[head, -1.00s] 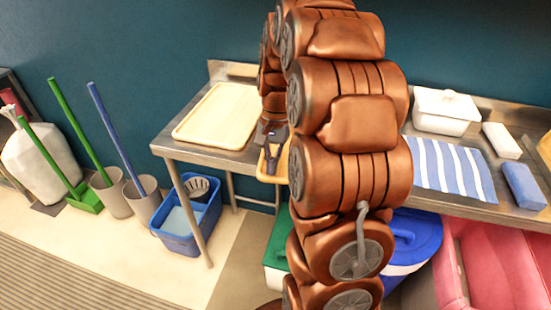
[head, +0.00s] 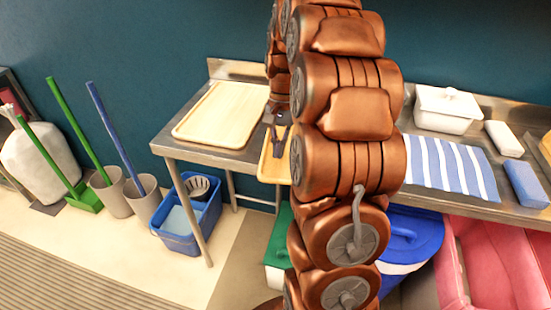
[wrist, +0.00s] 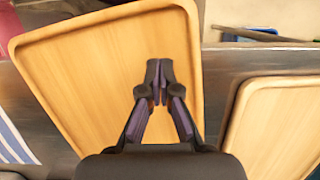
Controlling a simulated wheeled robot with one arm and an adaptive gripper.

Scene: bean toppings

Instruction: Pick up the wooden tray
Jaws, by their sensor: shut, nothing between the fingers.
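A light wooden tray (head: 272,165) sits at the front edge of the steel table in the head view, sticking out past it, partly hidden by my arm. In the wrist view this tray (wrist: 95,65) lies beneath my gripper (wrist: 160,64) and fills the left and middle. My fingers are drawn together and empty, pointing over the tray's surface. My gripper also shows in the head view (head: 275,136), over the tray's back part. A second wooden tray (head: 222,112) lies flat on the table's left end. It shows at the right in the wrist view (wrist: 275,130).
The steel table (head: 228,157) runs along the wall. A striped cloth (head: 447,168), a white lidded container (head: 446,112) and a blue sponge-like block (head: 525,183) are on its right. A blue bucket (head: 183,240) and a blue-lidded bin (head: 410,235) stand below.

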